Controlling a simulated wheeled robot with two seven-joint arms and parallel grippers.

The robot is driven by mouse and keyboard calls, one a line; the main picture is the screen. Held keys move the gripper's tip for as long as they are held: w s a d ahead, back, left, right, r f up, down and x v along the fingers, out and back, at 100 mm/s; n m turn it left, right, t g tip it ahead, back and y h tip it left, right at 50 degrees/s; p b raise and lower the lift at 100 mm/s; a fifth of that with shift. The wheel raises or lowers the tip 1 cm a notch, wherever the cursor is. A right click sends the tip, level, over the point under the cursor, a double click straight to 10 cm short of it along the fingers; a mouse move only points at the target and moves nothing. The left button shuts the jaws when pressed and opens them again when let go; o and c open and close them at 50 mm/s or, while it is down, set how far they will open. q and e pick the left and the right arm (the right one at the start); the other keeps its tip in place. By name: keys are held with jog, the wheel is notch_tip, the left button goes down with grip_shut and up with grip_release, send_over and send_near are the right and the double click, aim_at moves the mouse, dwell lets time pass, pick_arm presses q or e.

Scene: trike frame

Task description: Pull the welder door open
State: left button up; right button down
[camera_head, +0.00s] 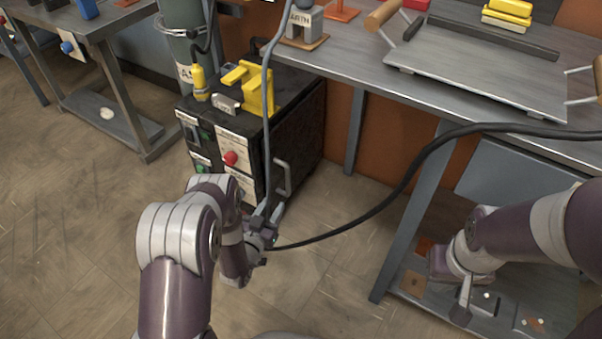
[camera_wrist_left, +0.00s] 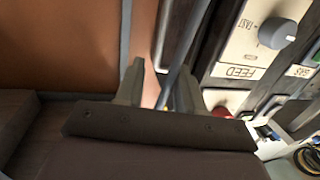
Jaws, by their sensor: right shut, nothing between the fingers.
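The welder (camera_head: 310,125) is a black box on the floor, with a control panel (camera_head: 235,150) on its front. A grey D-shaped handle (camera_head: 283,178) stands out from its dark right side face, which looks closed. My left gripper (camera_head: 270,212) is low at the welder's front right corner, just below the handle. In the left wrist view its two fingers (camera_wrist_left: 160,85) are apart, with a grey bar or cable running behind the gap; I cannot tell which. My right gripper (camera_head: 464,298) is shut and empty, at the lower right by the bench's lower shelf.
A grey hose and a black cable (camera_head: 400,190) pass close to my left gripper. A feed knob (camera_wrist_left: 278,33) shows in the left wrist view. A yellow part (camera_head: 255,88) sits on the welder. A metal workbench (camera_head: 350,60) stands right; floor is clear in front.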

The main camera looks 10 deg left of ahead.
aim_at(287, 175)
pick_arm(q)
jog(key=shift+t, duration=0.3)
jog(key=w+b, duration=0.2)
jog(key=w, duration=0.2)
jog(key=w+d+b, duration=0.1)
jog(key=w+b, duration=0.1)
jog(key=w, duration=0.2)
jog(key=w+b, duration=0.3)
jog(key=shift+w+d+r, duration=0.3)
jog(key=shift+w+r, duration=0.2)
jog(key=shift+w, duration=0.15)
jog(key=shift+w+r, duration=0.1)
grip_shut()
jog(key=shift+d, duration=0.15)
